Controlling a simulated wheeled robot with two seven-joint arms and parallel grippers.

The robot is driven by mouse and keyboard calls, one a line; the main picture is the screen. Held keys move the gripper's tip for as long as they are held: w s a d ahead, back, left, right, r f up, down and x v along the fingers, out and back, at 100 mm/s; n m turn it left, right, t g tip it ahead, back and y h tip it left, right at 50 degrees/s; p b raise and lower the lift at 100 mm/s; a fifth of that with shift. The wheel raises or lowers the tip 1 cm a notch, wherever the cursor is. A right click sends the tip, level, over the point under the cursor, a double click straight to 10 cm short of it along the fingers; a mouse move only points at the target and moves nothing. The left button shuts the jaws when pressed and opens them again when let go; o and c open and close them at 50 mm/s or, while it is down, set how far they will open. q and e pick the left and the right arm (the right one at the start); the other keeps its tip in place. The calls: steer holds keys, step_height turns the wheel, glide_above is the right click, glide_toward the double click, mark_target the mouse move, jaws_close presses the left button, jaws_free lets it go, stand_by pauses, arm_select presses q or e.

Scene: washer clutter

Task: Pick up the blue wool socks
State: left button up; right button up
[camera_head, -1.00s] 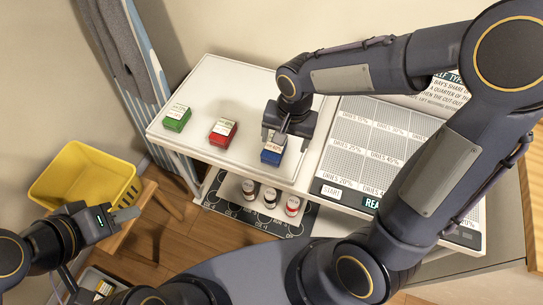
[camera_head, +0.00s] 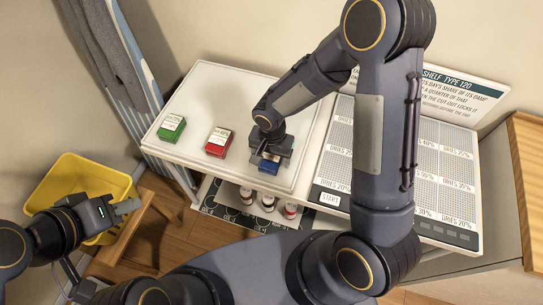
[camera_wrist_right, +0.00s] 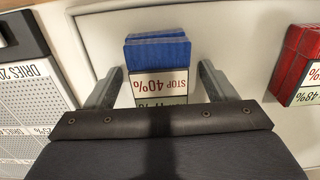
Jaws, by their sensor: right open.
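The blue wool socks are a folded blue bundle (camera_wrist_right: 158,52) with a white label reading "STOP 40%", lying on the white top. In the head view the blue bundle (camera_head: 270,167) is partly hidden under my right gripper (camera_head: 270,153). In the right wrist view my right gripper (camera_wrist_right: 159,85) is open, with one finger on each side of the bundle's labelled part and visible gaps on both sides. My left gripper (camera_head: 122,208) is at the left, in front of the yellow basket and away from the socks; its finger gap is unclear.
A red bundle (camera_head: 218,142) and a green bundle (camera_head: 171,128) lie left of the socks. Several bottles (camera_head: 268,202) stand below the front edge. A yellow basket (camera_head: 85,172) is at lower left.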

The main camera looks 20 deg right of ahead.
steer(key=c, duration=1.1)
steer(key=shift+r, duration=0.15)
